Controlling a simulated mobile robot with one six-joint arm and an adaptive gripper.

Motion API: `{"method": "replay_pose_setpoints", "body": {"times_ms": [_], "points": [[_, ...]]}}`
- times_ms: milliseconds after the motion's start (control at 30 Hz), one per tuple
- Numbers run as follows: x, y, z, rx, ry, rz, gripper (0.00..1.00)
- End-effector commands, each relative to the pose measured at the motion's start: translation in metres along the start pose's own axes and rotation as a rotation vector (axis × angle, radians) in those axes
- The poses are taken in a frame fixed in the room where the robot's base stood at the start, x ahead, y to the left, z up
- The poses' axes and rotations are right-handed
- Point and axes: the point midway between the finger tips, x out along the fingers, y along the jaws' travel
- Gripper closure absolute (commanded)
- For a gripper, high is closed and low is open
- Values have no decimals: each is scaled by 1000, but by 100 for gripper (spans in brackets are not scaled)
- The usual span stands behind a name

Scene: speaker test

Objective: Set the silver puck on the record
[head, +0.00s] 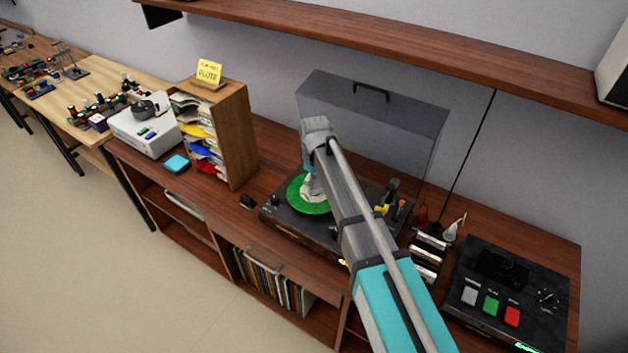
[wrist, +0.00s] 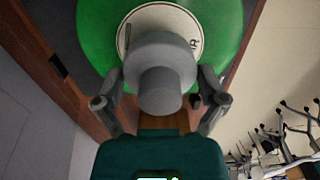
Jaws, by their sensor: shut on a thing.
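The green record (head: 311,208) with a pale centre label lies on the black turntable (head: 333,232). It fills the upper part of the wrist view (wrist: 96,32). My gripper (wrist: 160,88) is shut on the silver puck (wrist: 160,62), a grey stepped cylinder between its two fingers. The puck is over the record's label in the wrist view. I cannot tell whether it touches the label. In the head view my arm hides the puck and part of the record.
The raised dust cover (head: 375,115) stands behind the turntable, and the tonearm (head: 390,195) is at its right. A wooden file rack (head: 236,135) stands left. A black control box (head: 515,290) is at the right. A shelf (head: 420,45) runs overhead.

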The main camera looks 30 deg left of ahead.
Motion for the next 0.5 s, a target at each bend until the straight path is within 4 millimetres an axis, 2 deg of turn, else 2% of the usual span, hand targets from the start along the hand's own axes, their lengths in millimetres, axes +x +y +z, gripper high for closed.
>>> {"method": "replay_pose_setpoints", "body": {"times_ms": [500], "points": [[8, 0, 0, 0, 0, 0, 69]]}}
